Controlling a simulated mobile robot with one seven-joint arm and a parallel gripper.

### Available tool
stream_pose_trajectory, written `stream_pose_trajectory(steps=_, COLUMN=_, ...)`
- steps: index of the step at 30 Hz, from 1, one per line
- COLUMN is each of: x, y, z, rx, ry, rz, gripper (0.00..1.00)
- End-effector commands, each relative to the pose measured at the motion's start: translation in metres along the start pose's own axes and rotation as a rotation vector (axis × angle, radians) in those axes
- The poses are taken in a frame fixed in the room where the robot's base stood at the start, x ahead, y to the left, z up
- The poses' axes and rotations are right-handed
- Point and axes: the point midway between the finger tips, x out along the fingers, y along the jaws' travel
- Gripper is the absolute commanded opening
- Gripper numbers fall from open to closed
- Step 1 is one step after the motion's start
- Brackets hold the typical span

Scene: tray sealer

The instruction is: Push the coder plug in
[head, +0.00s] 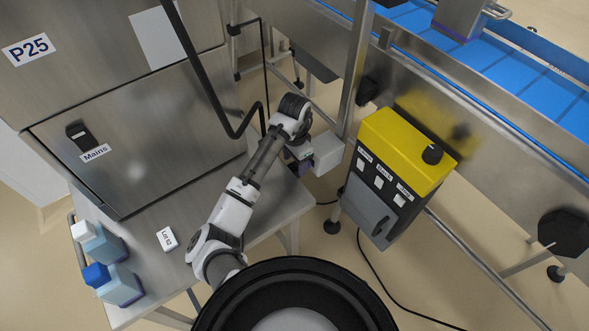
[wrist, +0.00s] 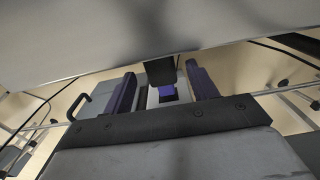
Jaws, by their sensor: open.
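A pale grey box (head: 327,152) is mounted beside the conveyor frame in the head view. A broad grey face (wrist: 130,35), probably this box, fills the top of the wrist view. A small dark block with a blue-purple part below it, likely the coder plug (wrist: 160,72), shows against that face. My gripper (wrist: 161,78) is open, with one dark purple finger on each side of the block and visible gaps. In the head view my gripper (head: 303,167) is close to the box's left side. The plug cannot be made out there, and its seating depth is hidden.
A yellow-topped control box (head: 408,150) with a knob and switches stands right of the grey box. A blue conveyor (head: 510,75) runs behind.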

Motion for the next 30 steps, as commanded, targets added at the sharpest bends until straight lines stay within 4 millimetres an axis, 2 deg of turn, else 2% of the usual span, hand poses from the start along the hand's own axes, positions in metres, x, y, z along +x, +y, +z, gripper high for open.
stream_pose_trajectory(steps=1, x=0.0083, y=-0.0003, z=0.0001, rx=0.000, ry=0.000, rz=0.000, gripper=0.58)
stream_pose_trajectory(steps=4, x=0.0130, y=-0.0003, z=0.0001, rx=-0.001, ry=0.000, rz=0.000, gripper=0.58)
stream_pose_trajectory(steps=16, x=0.0146, y=-0.0002, z=0.0001, rx=0.000, ry=0.000, rz=0.000, gripper=0.57)
stream_pose_trajectory(steps=27, x=0.0147, y=-0.0002, z=0.0001, rx=0.000, ry=0.000, rz=-0.001, gripper=0.08)
stream_pose_trajectory(steps=29, x=0.0146, y=-0.0002, z=0.0001, rx=0.000, ry=0.000, rz=-0.001, gripper=0.01)
stream_pose_trajectory(steps=30, x=0.0146, y=-0.0002, z=0.0001, rx=0.000, ry=0.000, rz=-0.001, gripper=0.00)
